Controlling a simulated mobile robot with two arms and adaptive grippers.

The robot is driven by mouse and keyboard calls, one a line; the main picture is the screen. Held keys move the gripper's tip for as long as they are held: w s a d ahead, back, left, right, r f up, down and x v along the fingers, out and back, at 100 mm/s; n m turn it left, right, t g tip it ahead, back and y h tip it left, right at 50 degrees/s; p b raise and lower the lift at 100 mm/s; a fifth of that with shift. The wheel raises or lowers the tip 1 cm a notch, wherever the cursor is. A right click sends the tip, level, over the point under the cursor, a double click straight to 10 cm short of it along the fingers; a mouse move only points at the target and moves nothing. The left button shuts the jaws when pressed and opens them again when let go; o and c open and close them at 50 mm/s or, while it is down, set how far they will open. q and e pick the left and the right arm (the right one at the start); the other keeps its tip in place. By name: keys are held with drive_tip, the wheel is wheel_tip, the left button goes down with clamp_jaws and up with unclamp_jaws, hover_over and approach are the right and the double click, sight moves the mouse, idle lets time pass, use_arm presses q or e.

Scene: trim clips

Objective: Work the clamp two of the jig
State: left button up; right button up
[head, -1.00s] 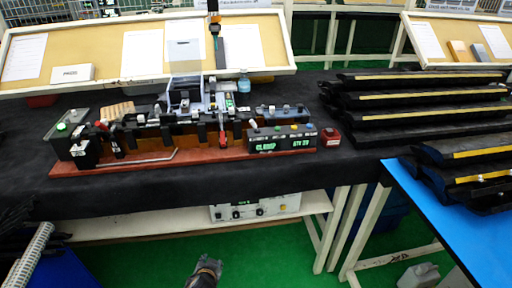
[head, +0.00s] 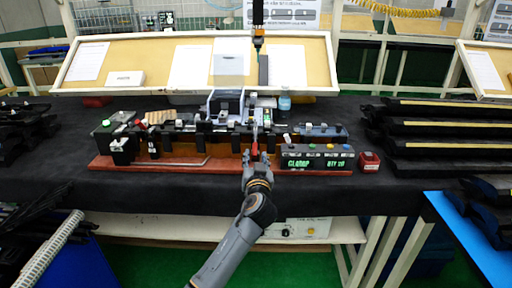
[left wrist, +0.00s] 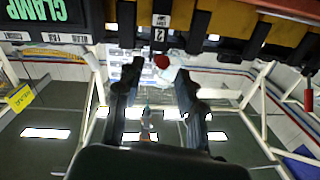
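The jig, a long black fixture on a red-brown base (head: 220,172), lies across the dark table in the head view. My left gripper (head: 255,162) is at its front edge, right of the middle, by a clamp with a red handle (head: 254,151). In the left wrist view, the red handle tip (left wrist: 161,62) shows between the two spread fingers of my left gripper (left wrist: 156,82), with a gap beside it. A "2" label (left wrist: 160,27) sits just above that tip. The clamp's body is partly hidden. My right gripper is not in view.
A black box (head: 318,158) with a green CLAMP display stands at the jig's right, with a small red box (head: 369,161) beside it. Dark trim strips (head: 440,130) are stacked at the right. Another red handle (left wrist: 308,99) shows at the wrist view's right edge.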

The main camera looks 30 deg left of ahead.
sight(255, 153)
use_arm(q)
drive_tip(key=x, duration=0.6)
drive_tip(key=shift+a, duration=0.1)
clamp_jaws()
